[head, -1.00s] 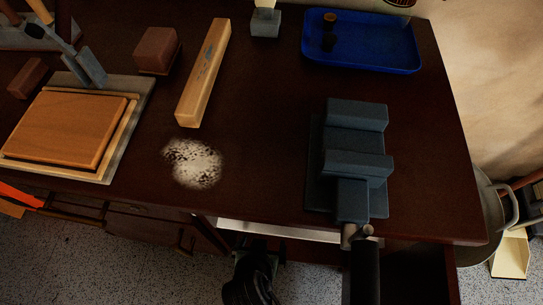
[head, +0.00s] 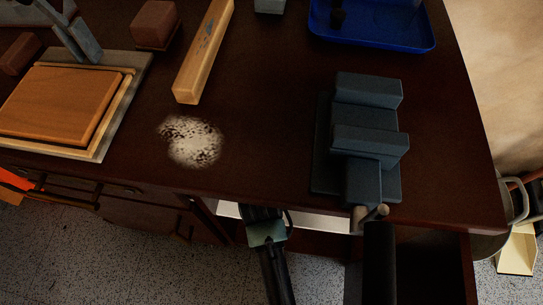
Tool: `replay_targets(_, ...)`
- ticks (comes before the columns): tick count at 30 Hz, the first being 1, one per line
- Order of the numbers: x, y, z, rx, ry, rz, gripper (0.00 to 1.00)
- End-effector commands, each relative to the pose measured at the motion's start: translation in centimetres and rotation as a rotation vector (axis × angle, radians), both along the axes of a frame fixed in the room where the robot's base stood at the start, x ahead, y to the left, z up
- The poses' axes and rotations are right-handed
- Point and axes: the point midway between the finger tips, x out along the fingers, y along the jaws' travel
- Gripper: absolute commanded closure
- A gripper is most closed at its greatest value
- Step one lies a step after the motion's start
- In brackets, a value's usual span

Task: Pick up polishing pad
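I cannot identify the polishing pad with certainty. A flat, speckled white-and-brown patch (head: 191,141) lies on the dark workbench near its front edge; I cannot tell whether it is a pad or loose dust. A reddish-brown block on a thin wooden base (head: 154,24) stands farther back, and a similar block (head: 20,53) is at the far left. My gripper (head: 263,212) is at the bench's front edge, below and right of the speckled patch and apart from it. Its fingers are dark and small, so their opening does not show.
A blue-grey vise (head: 368,140) stands at the bench's right front. A long wooden bar (head: 204,50), a wooden board in a frame (head: 62,105) and a blue tray (head: 372,28) lie around. An open drawer (head: 435,268) juts out below. The middle of the bench is clear.

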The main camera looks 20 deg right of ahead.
Motion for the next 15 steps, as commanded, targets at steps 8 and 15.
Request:
replay_targets(8, 0.14, -0.07, -0.44, 0.0, 0.0, 0.001, 0.0)
replay_targets(15, 0.13, -0.05, -0.43, 0.0, 0.0, 0.001, 0.38)
